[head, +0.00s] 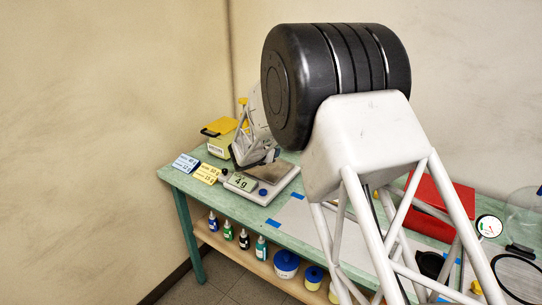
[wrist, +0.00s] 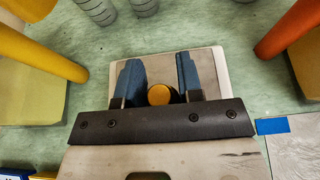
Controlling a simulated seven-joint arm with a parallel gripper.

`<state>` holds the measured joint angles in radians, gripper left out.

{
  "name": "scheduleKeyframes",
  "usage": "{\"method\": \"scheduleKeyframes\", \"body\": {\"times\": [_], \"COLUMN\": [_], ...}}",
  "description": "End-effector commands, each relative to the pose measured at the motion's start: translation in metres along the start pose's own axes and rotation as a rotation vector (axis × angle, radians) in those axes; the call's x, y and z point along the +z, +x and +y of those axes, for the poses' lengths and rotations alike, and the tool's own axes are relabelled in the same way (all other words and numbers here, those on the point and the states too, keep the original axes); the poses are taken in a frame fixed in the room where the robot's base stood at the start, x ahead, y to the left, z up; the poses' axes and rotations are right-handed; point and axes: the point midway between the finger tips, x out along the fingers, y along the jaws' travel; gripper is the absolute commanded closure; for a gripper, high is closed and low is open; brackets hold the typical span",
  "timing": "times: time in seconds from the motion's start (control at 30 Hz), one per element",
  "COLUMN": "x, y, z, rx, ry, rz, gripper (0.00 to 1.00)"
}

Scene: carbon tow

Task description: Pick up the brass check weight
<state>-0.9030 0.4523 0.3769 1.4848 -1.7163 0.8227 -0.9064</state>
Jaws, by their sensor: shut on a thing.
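The brass check weight (wrist: 159,95) shows in the wrist view as a round golden top between the two blue fingers of my gripper (wrist: 158,78). My gripper is shut on it. Behind and below them lies the pale-rimmed plate of the scale (wrist: 223,72). In the head view my gripper (head: 256,158) is over the back of the scale (head: 270,193), whose display (head: 241,183) reads about 4 g. The weight is hidden there by my arm. I cannot tell whether the weight touches the plate.
Blue and yellow label cards (head: 186,163) stand left of the scale. A yellow-lidded case (head: 217,146) is behind it. A red case (head: 445,195) and a dial gauge (head: 489,226) are at the right. Bottles and tubs (head: 286,264) fill the lower shelf. My arm hides much of the bench.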

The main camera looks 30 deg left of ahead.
Motion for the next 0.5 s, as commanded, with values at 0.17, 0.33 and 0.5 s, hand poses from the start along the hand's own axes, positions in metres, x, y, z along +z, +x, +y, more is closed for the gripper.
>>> {"method": "scheduleKeyframes", "body": {"times": [0.17,0.33,0.5], "x": [-0.004,-0.01,-0.015], "y": [-0.017,-0.034,-0.053], "z": [-0.016,-0.034,-0.052], "rx": [0.0,0.0,0.001], "ry": [-0.002,-0.002,-0.002], "rz": [0.0,0.001,0.0], "gripper": [0.95,0.95,0.95]}}
